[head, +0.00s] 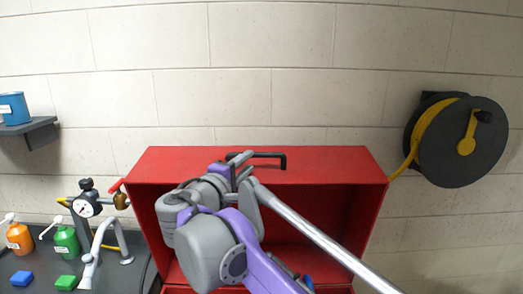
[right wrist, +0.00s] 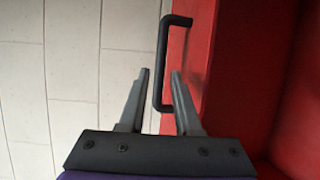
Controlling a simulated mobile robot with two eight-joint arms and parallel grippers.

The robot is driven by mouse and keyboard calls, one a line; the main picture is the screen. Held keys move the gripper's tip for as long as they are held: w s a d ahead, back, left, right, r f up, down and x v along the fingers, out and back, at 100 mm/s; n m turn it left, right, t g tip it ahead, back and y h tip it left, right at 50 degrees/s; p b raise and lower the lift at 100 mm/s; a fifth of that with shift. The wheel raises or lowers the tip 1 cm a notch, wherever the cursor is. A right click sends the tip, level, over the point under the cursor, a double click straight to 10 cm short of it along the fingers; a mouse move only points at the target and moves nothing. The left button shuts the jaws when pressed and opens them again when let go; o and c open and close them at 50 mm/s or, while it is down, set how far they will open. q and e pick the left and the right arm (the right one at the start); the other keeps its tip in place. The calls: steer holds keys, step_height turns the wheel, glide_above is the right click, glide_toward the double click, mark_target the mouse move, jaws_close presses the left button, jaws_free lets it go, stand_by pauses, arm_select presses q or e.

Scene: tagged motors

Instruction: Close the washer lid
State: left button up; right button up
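The red washer lid (head: 150,180) stands raised, its hollow inside facing me. A black bar handle (head: 270,155) is on its upper front edge. My right gripper (head: 240,158) is at the left part of this handle, and my grey and purple arm covers much of the lid's inside. In the right wrist view, the handle (right wrist: 162,60) runs between the two open fingers of the right gripper (right wrist: 160,74). A narrow gap shows on each side of the bar. My left gripper is out of view.
A black and yellow hose reel (head: 460,140) hangs on the block wall at right. At left, a dark bench holds a pressure gauge (head: 87,207), a green bottle (head: 66,241) and an orange bottle (head: 20,237). A shelf (head: 30,130) carries a blue can.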

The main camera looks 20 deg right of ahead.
mark_target(258, 154)
steer(key=x, duration=0.9)
steer(key=shift+w+f+p, duration=0.1)
steer(key=shift+w+p, duration=0.1)
steer(key=shift+p, duration=0.2)
jaws_close()
stand_by(0.8)
